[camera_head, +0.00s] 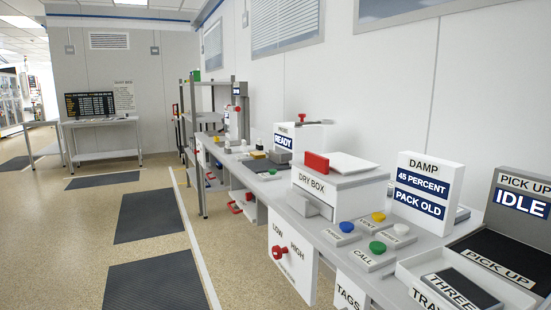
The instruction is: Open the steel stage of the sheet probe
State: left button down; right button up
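Neither of my grippers is in view. A white unit with a blue READY sign (284,141) stands on the bench in the middle distance; the small word above READY is too small to read.
The bench runs along the right wall. Near me stand a dry box (339,186) with a red handle, coloured push buttons (377,247), a DAMP sign (426,192), a white tray (408,278) and an IDLE pick-up unit (521,205). Floor left of the bench is clear, with dark mats (150,216).

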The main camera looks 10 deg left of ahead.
aim_at(278, 158)
jog(key=u, duration=0.3)
jog(key=i+j+u, duration=0.15)
jog(key=i+j, duration=1)
jog(key=i, duration=0.15)
